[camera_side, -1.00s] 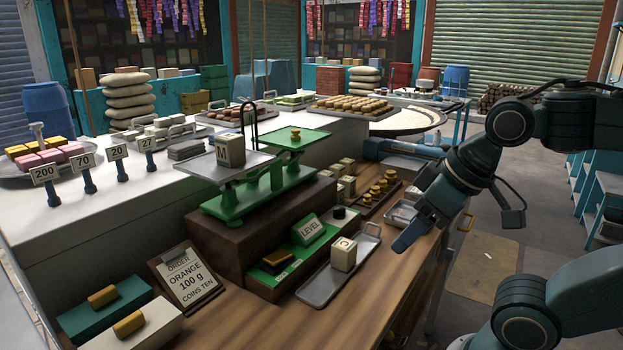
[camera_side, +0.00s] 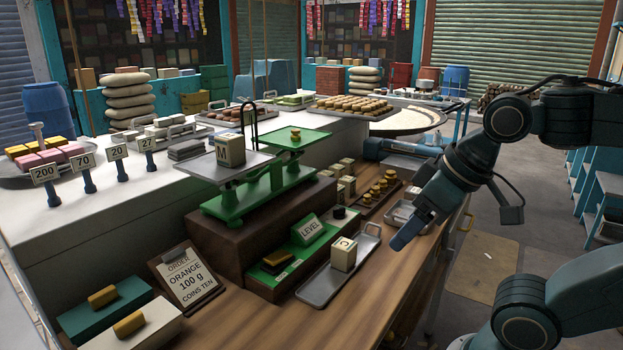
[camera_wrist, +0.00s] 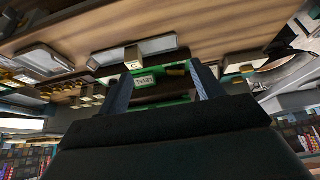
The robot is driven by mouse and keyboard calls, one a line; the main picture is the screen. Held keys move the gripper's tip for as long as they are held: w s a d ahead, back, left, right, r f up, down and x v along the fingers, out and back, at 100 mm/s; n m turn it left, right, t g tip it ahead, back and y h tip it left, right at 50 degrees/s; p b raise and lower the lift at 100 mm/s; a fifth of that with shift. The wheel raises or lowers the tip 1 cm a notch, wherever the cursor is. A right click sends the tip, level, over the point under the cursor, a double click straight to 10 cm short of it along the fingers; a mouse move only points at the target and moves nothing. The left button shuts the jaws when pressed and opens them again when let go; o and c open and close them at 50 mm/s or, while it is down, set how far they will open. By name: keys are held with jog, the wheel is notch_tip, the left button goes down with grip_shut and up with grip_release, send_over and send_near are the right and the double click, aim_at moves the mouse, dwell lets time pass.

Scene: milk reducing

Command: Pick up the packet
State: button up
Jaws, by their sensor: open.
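A cream box-shaped packet (camera_side: 343,253) with a dark letter stands upright on a metal tray (camera_side: 322,287) on the wooden counter. It also shows in the wrist view as a pale block marked C (camera_wrist: 133,58). Another cream packet marked M (camera_side: 230,150) stands on the left pan of the green balance scale (camera_side: 255,195). My gripper (camera_side: 409,232) is right of the tray, apart from the packets. In the wrist view its two fingers (camera_wrist: 163,82) are spread with nothing held between them. The side view shows the fingers nearly edge-on.
A green LEVEL sign (camera_side: 308,230) stands beside the tray. Behind it are a wooden tray with several brass weights (camera_side: 378,189) and small cream blocks (camera_side: 346,166). A small metal dish (camera_side: 403,214) lies near my gripper. An order board (camera_side: 187,282) stands left. Bare wood lies in front.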

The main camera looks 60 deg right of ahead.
jog(key=w+d+r, duration=0.1)
jog(key=w+r, duration=0.7)
notch_tip(320, 180, up, 11)
jog(key=g, duration=0.1)
send_over(234, 137)
jog(key=s, duration=0.5)
jog(key=shift+w, duration=0.1)
jog(key=shift+w+f, duration=0.1)
jog(key=shift+f, duration=0.1)
jog(key=shift+x, duration=4.1)
jog(key=shift+f, duration=0.1)
